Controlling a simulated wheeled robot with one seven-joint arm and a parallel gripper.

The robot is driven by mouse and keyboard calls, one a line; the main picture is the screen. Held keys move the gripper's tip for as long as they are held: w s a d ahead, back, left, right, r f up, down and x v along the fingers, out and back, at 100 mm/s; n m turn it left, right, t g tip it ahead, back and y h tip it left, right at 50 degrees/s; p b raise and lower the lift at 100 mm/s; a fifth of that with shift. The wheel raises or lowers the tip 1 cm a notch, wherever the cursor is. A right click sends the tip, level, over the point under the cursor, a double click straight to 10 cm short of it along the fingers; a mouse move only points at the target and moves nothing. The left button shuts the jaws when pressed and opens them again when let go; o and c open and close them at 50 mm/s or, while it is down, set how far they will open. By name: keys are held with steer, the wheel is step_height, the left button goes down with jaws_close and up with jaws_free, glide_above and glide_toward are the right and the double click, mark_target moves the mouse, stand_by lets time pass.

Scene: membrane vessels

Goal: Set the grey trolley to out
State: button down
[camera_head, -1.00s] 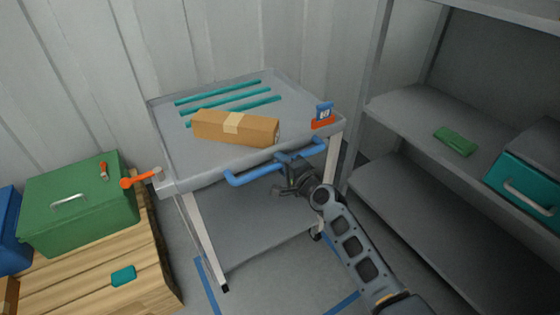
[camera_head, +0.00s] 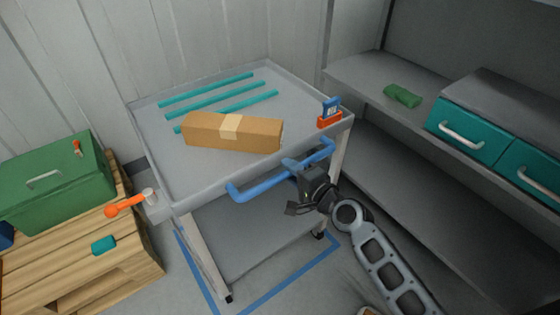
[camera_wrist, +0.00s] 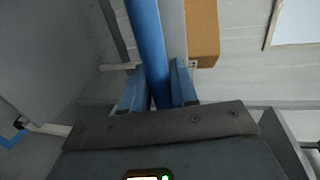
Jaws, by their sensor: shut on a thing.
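The grey trolley (camera_head: 225,178) stands against the corrugated wall, with a blue push handle (camera_head: 262,186) along its near side. My gripper (camera_head: 304,166) is at the right part of this handle. In the wrist view the blue handle bar (camera_wrist: 147,45) runs between the two blue fingers of my gripper (camera_wrist: 157,88), which are shut on it. The trolley's top carries a taped cardboard box (camera_head: 232,131) and teal strips (camera_head: 220,102). The fingertips are partly hidden in the head view.
Blue floor lines (camera_head: 290,275) mark an area around the trolley's legs. A wooden pallet (camera_head: 110,265) with a green case (camera_head: 55,180) stands at left. A grey shelf (camera_head: 400,130) with teal drawers (camera_head: 470,130) stands close at right.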

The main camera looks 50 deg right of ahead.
steer(key=shift+f+v, duration=0.15)
steer(key=shift+v, duration=0.6)
steer(key=shift+f+v, duration=0.15)
steer(key=shift+v, duration=0.65)
steer(key=c, duration=1)
jaws_free()
steer(key=b+v, duration=0.1)
steer(key=v, duration=0.6)
steer(key=shift+s+a+r+b, duration=0.1)
steer(key=shift+s+b, duration=0.3)
